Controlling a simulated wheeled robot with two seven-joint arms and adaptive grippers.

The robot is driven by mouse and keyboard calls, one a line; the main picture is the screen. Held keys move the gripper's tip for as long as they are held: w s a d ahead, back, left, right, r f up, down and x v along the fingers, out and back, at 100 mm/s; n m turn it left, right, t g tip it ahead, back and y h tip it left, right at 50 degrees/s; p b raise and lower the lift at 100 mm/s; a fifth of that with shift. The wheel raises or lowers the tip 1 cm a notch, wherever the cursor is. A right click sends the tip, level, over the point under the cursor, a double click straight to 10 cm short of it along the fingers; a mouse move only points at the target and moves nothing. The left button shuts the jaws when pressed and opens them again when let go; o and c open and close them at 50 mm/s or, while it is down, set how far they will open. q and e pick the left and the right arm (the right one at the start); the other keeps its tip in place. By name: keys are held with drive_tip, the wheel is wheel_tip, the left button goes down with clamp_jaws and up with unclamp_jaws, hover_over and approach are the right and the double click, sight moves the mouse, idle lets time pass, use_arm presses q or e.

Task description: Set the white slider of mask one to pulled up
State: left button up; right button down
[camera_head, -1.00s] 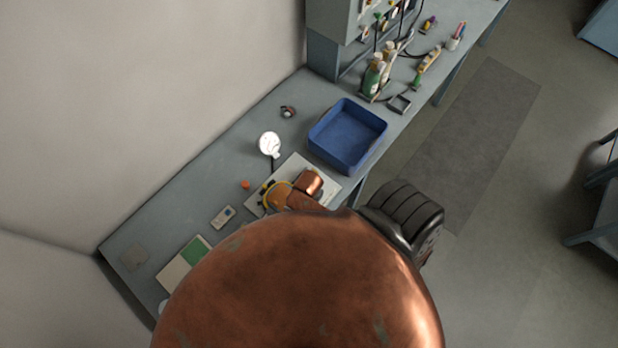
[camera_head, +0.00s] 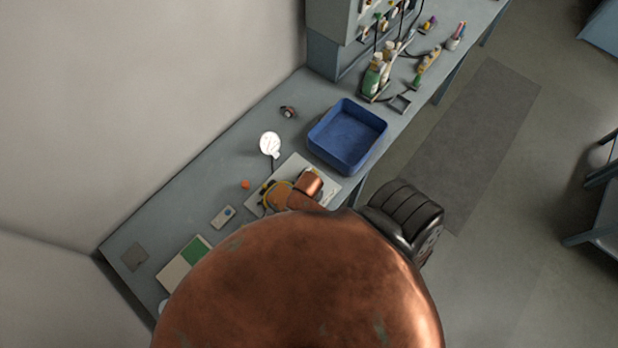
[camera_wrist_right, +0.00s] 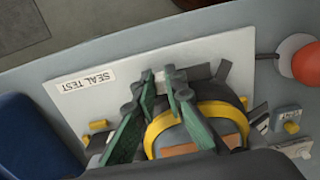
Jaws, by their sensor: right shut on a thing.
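A dark mask with a yellow rim (camera_wrist_right: 200,112), which I take to be mask one, lies on a pale board marked SEAL TEST (camera_wrist_right: 95,80) in the right wrist view. In the head view its yellow edge (camera_head: 266,192) shows beside my copper right wrist, on the board (camera_head: 292,163). My right gripper (camera_wrist_right: 162,80) has green-patched fingers that reach over the mask. It is shut on a small part at the mask's dark edge. The fingers largely hide that part, and I cannot make out the slider's position. My left gripper is not in view.
A blue tray (camera_head: 347,136) stands right beside the board. Bottles (camera_head: 374,76) stand at the back.

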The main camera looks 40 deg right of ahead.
idle(0.3)
drive_tip(key=shift+s+a, duration=0.15)
drive_tip(key=shift+a, duration=1.65)
drive_tip(key=c, duration=2)
unclamp_jaws()
drive_tip(key=shift+o, duration=0.2)
drive_tip(key=shift+d, duration=0.15)
drive_tip(key=shift+r, duration=0.25)
wheel_tip(320, 180, up, 12)
drive_tip(key=shift+f, duration=0.2)
